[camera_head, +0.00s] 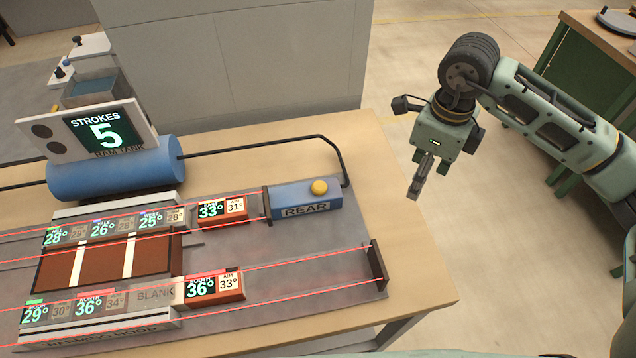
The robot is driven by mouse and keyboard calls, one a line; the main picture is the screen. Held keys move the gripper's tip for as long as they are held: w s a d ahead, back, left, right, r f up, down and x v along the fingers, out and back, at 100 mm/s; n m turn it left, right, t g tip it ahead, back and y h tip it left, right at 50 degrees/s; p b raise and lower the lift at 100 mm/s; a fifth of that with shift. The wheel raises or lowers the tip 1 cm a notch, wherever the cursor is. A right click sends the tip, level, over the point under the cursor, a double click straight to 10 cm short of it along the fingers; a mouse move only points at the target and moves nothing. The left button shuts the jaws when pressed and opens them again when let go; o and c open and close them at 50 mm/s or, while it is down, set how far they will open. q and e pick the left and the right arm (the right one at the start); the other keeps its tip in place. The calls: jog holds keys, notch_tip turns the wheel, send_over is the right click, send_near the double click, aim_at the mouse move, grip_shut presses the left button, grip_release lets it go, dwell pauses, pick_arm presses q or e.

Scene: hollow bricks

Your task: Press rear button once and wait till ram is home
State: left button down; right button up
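The rear button (319,187) is a yellow dome on top of a blue box labelled REAR (306,202) on the right part of the machine plate. My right gripper (415,190) hangs in the air to the right of the box, apart from the button, its fingers pointing down and close together. My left gripper is not in view. A blue cylinder labelled RAM TANK (115,172) lies at the back left. A screen on it (103,133) reads STROKES 5. I cannot make out the ram itself clearly.
Brick-coloured blocks with temperature displays stand along a rear row (222,212) and a front row (214,289), with red beam lines running past them. A black hose (300,137) arches behind the blue box. A grey wall block (290,60) stands behind the table. The table's right edge is bare.

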grip_shut()
dwell(0.4)
dwell(1.2)
